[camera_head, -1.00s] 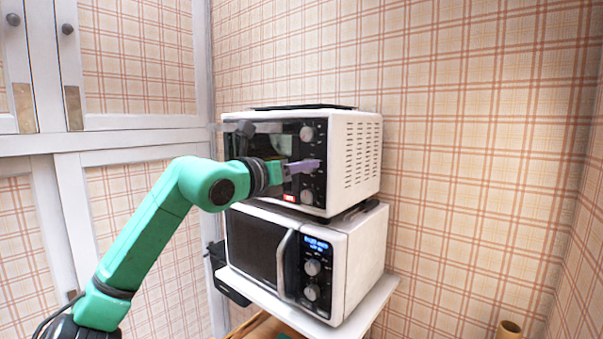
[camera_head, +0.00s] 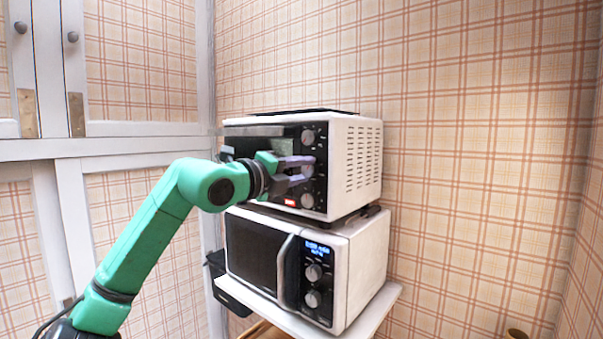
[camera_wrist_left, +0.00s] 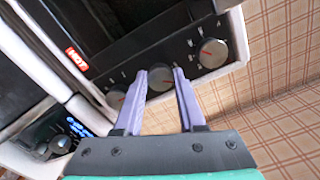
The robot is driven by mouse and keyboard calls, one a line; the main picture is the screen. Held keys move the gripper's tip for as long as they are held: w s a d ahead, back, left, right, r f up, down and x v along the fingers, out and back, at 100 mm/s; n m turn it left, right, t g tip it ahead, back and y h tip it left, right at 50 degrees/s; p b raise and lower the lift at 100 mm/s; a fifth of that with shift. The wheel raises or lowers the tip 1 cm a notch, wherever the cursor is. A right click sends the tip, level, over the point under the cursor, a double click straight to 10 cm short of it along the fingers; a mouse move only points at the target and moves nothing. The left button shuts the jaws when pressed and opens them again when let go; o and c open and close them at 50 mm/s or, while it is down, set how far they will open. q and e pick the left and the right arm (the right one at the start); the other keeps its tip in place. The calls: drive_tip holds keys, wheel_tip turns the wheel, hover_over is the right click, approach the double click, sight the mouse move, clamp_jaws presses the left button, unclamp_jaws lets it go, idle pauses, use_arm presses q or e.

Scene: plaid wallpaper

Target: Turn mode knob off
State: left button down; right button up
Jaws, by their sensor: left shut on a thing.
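The white toaster oven (camera_head: 362,150) has a black front with a column of three round knobs. The top knob (camera_head: 307,135) and bottom knob (camera_head: 306,201) are clear of my fingers. My left gripper (camera_head: 309,169) is at the middle knob, with one purple finger above the other. In the left wrist view the two fingers of my left gripper (camera_wrist_left: 160,74) are on either side of the middle knob (camera_wrist_left: 160,82), shut on it. The knob markings are too small to read, so I cannot tell which is the mode knob. My right gripper is not in view.
A white microwave (camera_head: 362,262) with a lit blue display stands under the oven on a white shelf (camera_head: 368,316). White cabinet doors (camera_head: 120,135) are at the left. The plaid wall (camera_head: 480,170) to the right is bare.

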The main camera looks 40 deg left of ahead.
use_arm(q)
drive_tip(key=n, duration=0.6)
drive_tip(key=shift+f+n+b, duration=0.1)
drive_tip(key=shift+n+b, duration=0.25)
drive_tip(key=shift+n, duration=0.05)
idle(0.3)
drive_tip(key=c, duration=0.5)
unclamp_jaws()
